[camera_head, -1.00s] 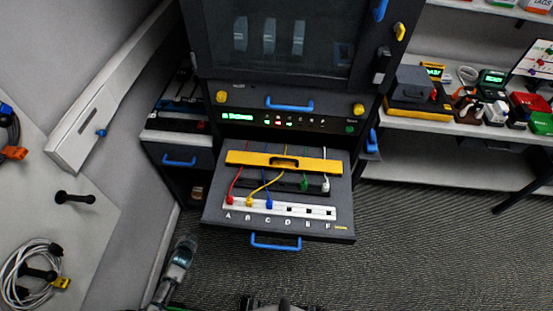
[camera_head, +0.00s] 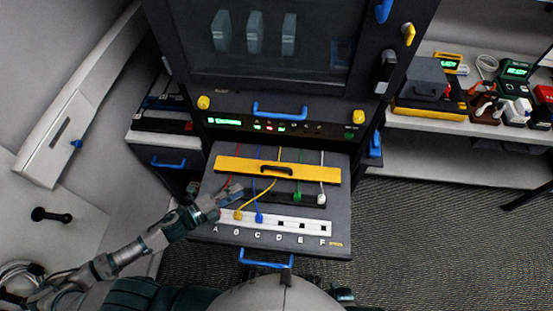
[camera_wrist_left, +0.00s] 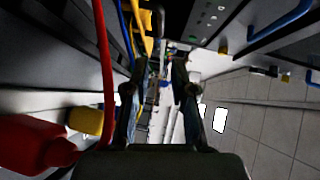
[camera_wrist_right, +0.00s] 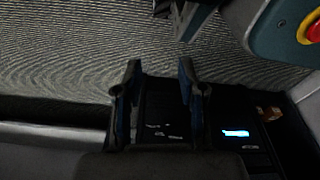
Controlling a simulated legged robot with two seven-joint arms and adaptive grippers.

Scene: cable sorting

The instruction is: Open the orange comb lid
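The orange comb lid (camera_head: 230,164) is a long yellow-orange bar with a black handle (camera_head: 277,168) at its middle. It lies across the cables at the back of the pulled-out tray, looking closed. My left gripper (camera_head: 235,191) is over the tray, in front of the lid's left part and left of the handle. In the left wrist view its two fingers (camera_wrist_left: 160,75) are apart with no lid between them. A red cable and red plug (camera_wrist_left: 35,145) show close beside it. My right gripper (camera_wrist_right: 160,75) is open and empty, above the floor.
The tray (camera_head: 225,235) has a white socket strip (camera_head: 310,228) marked A to F, with yellow and blue plugs in it. Green (camera_head: 298,196) and white (camera_head: 321,198) plugs sit behind the strip. A blue tray handle (camera_head: 266,260) sticks out in front. The cabinet stands close behind.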

